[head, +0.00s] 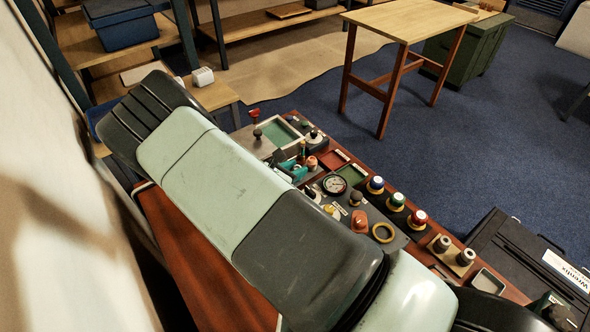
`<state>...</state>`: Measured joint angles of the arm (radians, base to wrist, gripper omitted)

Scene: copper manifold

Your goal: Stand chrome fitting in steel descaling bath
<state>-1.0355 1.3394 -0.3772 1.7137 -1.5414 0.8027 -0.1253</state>
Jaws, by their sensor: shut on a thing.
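My arm crosses the middle of the head view and hides much of the workbench (190,235). My gripper is not in view, so what it holds cannot be seen. I cannot pick out the chrome fitting with certainty. A shallow metal-rimmed tray with a green inside (278,133) lies at the bench's far end, beyond my arm. It may be the steel descaling bath, but I cannot tell for sure. A smaller grey tray (490,284) lies at the near right end of the bench.
A round gauge (334,184), a yellow ring (383,232) and blue, green and red-topped knobs (376,184) crowd the bench. Red and green compartments (351,174) lie behind the gauge. A black case (530,265) stands at right. A wooden table (410,20) stands beyond on open floor.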

